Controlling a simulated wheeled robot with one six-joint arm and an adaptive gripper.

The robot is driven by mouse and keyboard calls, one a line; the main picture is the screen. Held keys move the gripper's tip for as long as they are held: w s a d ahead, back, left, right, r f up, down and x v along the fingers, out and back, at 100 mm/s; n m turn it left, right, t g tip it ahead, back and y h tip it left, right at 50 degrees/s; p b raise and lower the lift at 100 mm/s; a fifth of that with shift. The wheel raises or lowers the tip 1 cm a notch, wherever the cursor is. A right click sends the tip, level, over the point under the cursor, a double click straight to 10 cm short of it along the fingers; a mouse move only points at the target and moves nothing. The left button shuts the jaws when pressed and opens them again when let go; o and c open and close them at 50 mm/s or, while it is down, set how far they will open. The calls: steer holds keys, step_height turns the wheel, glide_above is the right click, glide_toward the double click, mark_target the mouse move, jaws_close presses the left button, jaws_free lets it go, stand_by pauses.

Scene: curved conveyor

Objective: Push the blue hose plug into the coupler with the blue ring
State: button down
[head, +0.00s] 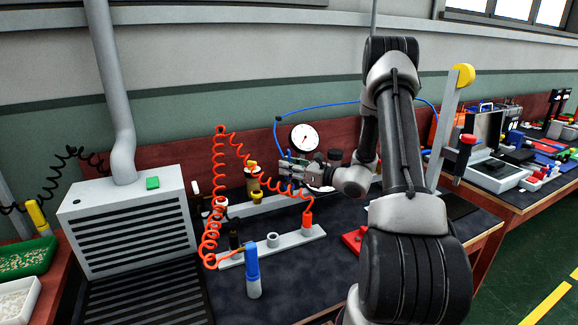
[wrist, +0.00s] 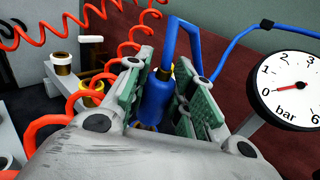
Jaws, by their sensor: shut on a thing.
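The blue hose plug (wrist: 157,97) stands between the green pads of my gripper (wrist: 163,92) in the wrist view, with its blue hose (wrist: 180,40) leaving from the top. My gripper (head: 297,163) is shut on the plug, in front of the back board below the gauge in the head view. A brass-coloured part (wrist: 143,126) shows just under the plug; I cannot tell whether they touch. A coupler with a yellow ring (head: 257,196) stands on the grey rail (head: 238,210). I cannot make out a blue ring; the spot beneath my gripper is hidden.
A coiled red hose (head: 212,190) hangs left of my gripper, with a red plug (head: 307,217) by the front grey bar (head: 290,240). A blue tool (head: 252,272) stands at the bench front. A pressure gauge (head: 304,137) is close behind, right of my gripper in the wrist view.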

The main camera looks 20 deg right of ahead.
steer(key=shift+f, duration=1.15)
steer(key=c, duration=1.1)
jaws_free()
steer(key=shift+c, duration=0.2)
steer(key=v, duration=1.2)
steer(key=shift+f, duration=0.1)
